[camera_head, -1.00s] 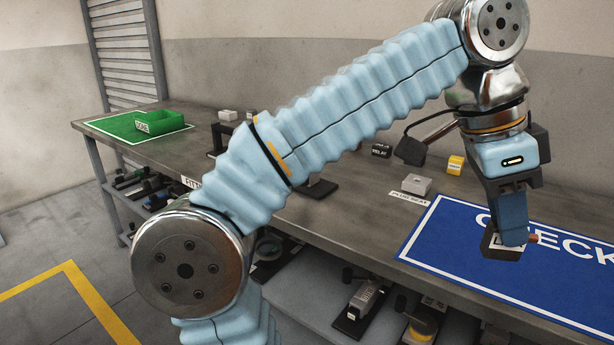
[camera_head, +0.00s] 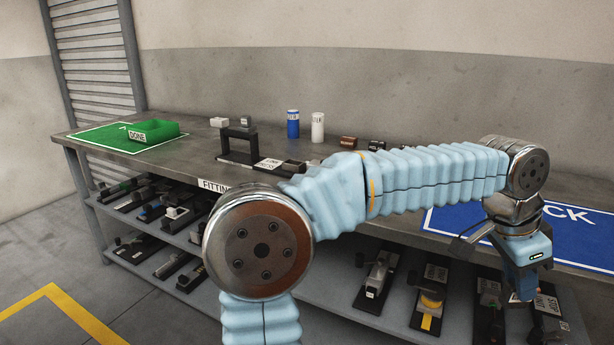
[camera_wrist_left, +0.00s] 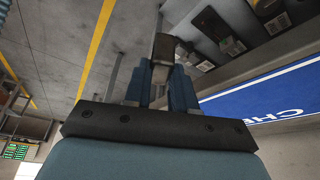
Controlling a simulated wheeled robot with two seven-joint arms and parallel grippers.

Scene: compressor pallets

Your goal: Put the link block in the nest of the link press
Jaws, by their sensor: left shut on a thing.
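My left gripper (camera_head: 524,290) hangs in front of the bench's front edge, to the right in the head view. In the left wrist view its fingers (camera_wrist_left: 163,85) are shut on a small grey-brown block (camera_wrist_left: 164,47), which looks like the link block; its label cannot be read. The link press (camera_head: 238,140), a dark arch on a dark base with a white label plate, stands on the bench left of the middle, far from the gripper. Its nest is too small to make out clearly. My right gripper is not in view.
The green DONE tray (camera_head: 154,131) stands at the bench's far left. Blue (camera_head: 293,124) and white (camera_head: 318,127) cylinders stand behind the press. The blue CHECK mat (camera_head: 585,238) is at right. The lower shelf (camera_head: 325,290) holds several fixtures. My left arm crosses the bench.

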